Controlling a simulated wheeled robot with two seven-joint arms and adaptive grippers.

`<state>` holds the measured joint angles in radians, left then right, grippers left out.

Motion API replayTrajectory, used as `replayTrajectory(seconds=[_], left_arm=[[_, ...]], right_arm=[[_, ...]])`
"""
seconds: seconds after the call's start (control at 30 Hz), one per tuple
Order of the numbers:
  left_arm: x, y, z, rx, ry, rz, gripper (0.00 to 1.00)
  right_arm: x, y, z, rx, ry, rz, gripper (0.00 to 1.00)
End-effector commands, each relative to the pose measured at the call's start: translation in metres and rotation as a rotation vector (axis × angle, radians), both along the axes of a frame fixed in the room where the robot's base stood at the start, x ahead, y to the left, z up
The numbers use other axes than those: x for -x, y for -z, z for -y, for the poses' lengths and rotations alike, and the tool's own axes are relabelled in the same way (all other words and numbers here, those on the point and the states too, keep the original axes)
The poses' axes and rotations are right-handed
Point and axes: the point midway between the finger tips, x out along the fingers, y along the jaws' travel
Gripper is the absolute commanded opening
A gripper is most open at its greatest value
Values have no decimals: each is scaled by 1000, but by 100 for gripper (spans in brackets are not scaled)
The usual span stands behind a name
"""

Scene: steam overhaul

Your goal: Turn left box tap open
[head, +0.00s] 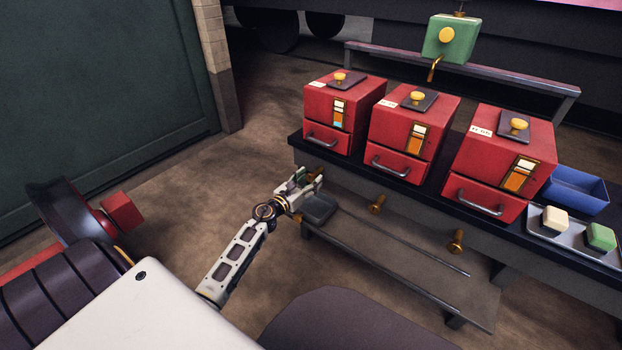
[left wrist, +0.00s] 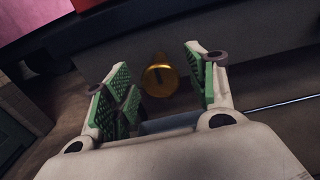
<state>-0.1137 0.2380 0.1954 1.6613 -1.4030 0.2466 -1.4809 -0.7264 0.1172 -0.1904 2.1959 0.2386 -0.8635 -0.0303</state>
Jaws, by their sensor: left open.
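The left red box (head: 334,115) stands on the dark bench with a yellow knob on its lid and a drawer handle in front. In the head view this tap is mostly hidden behind my left gripper (head: 308,180). In the left wrist view my left gripper (left wrist: 165,92) is open, its green pads on either side of the tap and a little short of it. I cannot tell whether they touch. My right gripper is not in view.
The middle brass tap (head: 377,204) and right brass tap (head: 456,241) stick out below the middle red box (head: 411,128) and right red box (head: 499,160). A low shelf (head: 400,255) runs beneath them. A green box (head: 451,39) hangs above. A blue tray (head: 577,190) stands at right.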

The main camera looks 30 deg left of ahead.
Motion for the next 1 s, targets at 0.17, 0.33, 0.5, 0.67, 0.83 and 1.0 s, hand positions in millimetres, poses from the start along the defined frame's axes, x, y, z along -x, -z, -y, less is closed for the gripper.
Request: replayTrajectory(seconds=[0.17, 0.33, 0.5, 0.67, 0.83, 1.0], left_arm=[[-10, 0, 0, 0, 0, 1, 57], [-14, 0, 1, 0, 0, 0, 57], [-15, 0, 1, 0, 0, 0, 57], [-15, 0, 1, 0, 0, 0, 53], [-15, 0, 1, 0, 0, 0, 31], [-15, 0, 1, 0, 0, 0, 12]], right_arm=[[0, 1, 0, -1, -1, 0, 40], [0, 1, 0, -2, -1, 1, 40], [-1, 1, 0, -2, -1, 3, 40], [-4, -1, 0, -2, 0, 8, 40], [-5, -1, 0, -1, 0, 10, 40], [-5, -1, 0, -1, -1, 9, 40]])
